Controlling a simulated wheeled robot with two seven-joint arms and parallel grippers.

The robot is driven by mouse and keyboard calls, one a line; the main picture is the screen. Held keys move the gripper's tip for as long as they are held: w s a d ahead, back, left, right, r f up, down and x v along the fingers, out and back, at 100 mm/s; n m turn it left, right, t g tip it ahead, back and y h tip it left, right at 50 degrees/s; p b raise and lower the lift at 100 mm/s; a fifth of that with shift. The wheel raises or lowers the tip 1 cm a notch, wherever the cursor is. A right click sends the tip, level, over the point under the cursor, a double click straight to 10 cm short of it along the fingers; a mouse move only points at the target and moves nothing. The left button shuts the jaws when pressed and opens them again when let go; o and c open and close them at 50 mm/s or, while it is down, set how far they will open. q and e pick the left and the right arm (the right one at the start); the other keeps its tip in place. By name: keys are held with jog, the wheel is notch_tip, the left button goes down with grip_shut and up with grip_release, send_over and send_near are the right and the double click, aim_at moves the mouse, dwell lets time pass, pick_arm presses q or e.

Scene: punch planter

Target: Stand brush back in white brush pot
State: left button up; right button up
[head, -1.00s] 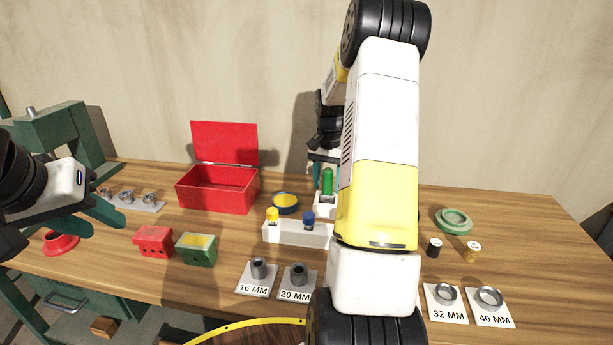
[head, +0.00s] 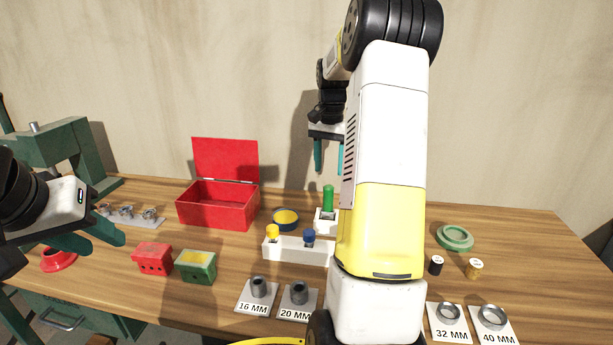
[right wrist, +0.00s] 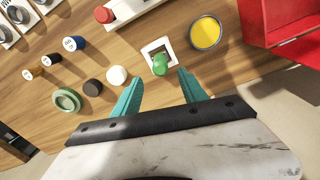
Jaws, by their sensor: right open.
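The brush shows as a green handle (head: 328,197) standing upright in the white brush pot (head: 322,224). In the right wrist view the green handle (right wrist: 160,66) rises from the square white pot (right wrist: 150,50). The bristles are hidden, and my right arm covers part of the pot's surroundings in the head view. My right gripper (head: 329,160) is open and empty above the handle, apart from it. In the right wrist view its teal fingers (right wrist: 160,80) are spread with the handle beyond them. My left gripper (head: 104,244) is at the far left, fingers apart and empty.
A blue tin with yellow contents (head: 286,219) and an open red box (head: 217,208) stand left of the pot. A white block (head: 290,249) with yellow and blue pieces is in front. A green dish (head: 455,238) and small caps lie right. A green press (head: 55,155) stands far left.

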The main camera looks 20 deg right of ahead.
jog(key=s+a+r+n+t, duration=0.3)
jog(key=s+a+r+n, duration=0.1)
jog(key=s+a+r, duration=0.6)
jog(key=s+a+f+n+t+y, duration=0.1)
jog(key=s+a+n, duration=0.1)
jog(key=s+a, duration=0.3)
jog(key=s+a+f+n+t+y, duration=0.1)
jog(key=s+a+n+t, duration=0.1)
jog(key=s+a, duration=0.4)
jog(key=s+n, duration=0.1)
jog(key=s, duration=0.3)
jog(key=shift+s+a, duration=0.25)
jog(key=shift+s, duration=0.05)
